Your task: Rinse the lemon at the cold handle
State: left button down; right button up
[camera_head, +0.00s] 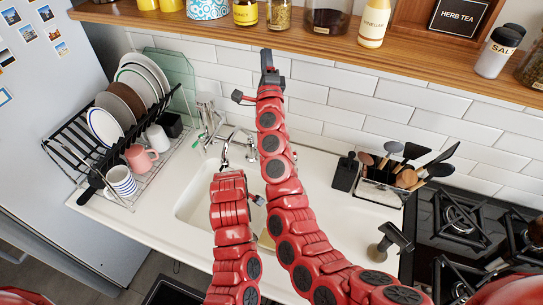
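The chrome faucet (228,150) stands at the back of the white sink (190,200), partly behind my arms. I cannot tell which handle is the cold one. I cannot make out the lemon; a small yellowish patch (265,241) shows low between my arms, too covered to identify. My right arm reaches up across the sink, and its dark gripper (268,66) is above and beyond the faucet, in front of the tiled wall; its opening is unclear. My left arm rises over the sink's front; its gripper is hidden, with only a small dark part showing beside the arm.
A dish rack (150,175) with plates and mugs stands left of the sink. A utensil holder (380,185) and a black-handled item (392,240) are on the right counter, beside the gas hob (465,225). A wooden shelf (320,55) with jars runs along the wall above.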

jog(key=s+a+f+n+g+y, duration=0.15)
jog(key=a+n+g+y, duration=0.35)
jog(key=a+n+y, duration=0.6)
notch_tip(320, 180, down, 8)
jog(key=s+d+f+n+g+h, duration=0.1)
jog(key=s+n+g+h, duration=0.1)
jog(key=n+g+h, duration=0.4)
jog(key=s+d+f+g+h, duration=0.5)
jog(key=s+d+f+g, duration=0.2)
jog(key=s+d+f, duration=0.5)
jog(key=w+f, duration=0.6)
jog(key=f, duration=0.3)
jog(key=shift+w+a+f+n, duration=0.25)
jog(key=shift+w+f+n, duration=0.15)
grip_shut()
